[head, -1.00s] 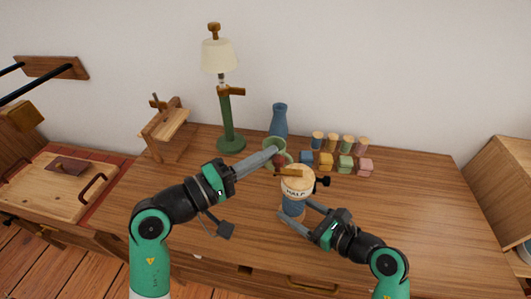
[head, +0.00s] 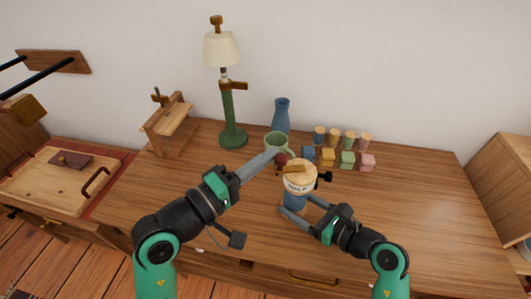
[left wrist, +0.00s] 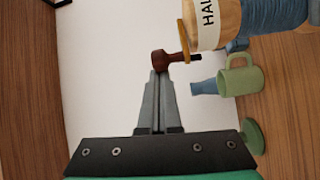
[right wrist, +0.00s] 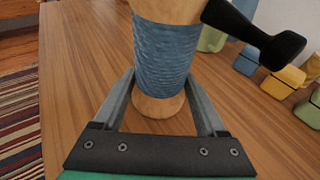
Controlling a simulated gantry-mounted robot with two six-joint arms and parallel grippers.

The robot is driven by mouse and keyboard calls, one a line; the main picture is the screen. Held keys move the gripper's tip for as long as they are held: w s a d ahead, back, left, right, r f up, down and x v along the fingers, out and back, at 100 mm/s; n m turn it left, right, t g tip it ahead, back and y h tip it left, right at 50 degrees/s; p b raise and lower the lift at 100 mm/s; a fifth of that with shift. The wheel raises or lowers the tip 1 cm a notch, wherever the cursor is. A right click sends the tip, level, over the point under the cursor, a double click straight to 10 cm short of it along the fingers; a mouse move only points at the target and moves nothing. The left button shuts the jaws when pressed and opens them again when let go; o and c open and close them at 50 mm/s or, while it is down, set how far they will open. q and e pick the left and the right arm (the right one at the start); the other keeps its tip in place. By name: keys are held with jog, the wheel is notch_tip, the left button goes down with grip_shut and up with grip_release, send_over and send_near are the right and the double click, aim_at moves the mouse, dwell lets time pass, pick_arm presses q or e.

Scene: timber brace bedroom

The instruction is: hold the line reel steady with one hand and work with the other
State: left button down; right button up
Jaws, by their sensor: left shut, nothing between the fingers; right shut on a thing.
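The line reel (head: 299,180) is a wooden spool with a lettered pale band and blue line (right wrist: 162,55) around its lower part. It stands upright on the desk with a black knob (head: 325,177) at its side. A crank with a dark red grip (left wrist: 170,57) sits at its top. My right gripper (head: 297,205) is shut on the reel, one finger on each side of the blue line (right wrist: 160,85). My left gripper (head: 274,152) is shut and empty. Its fingertips (left wrist: 158,74) are right at the red grip; whether they touch it I cannot tell.
A green mug (head: 276,141) stands just behind my left fingertips, with a blue vase (head: 281,115) behind it. Several small coloured blocks (head: 347,158) and spools (head: 349,138) stand at the back. A green lamp (head: 228,110) stands at back left. The desk's right side is clear.

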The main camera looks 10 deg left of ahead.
aim_at(283, 163)
pick_arm(q)
jog(key=shift+s+d, duration=0.15)
jog(key=shift+s, duration=0.1)
jog(key=shift+s+d, duration=0.35)
jog(key=shift+s, duration=0.25)
jog(key=shift+s+d, duration=0.35)
jog(key=shift+s, duration=0.25)
jog(key=shift+s+d, duration=0.5)
jog(key=shift+d, duration=0.3)
jog(key=shift+s+d, duration=0.5)
jog(key=shift+d, duration=0.45)
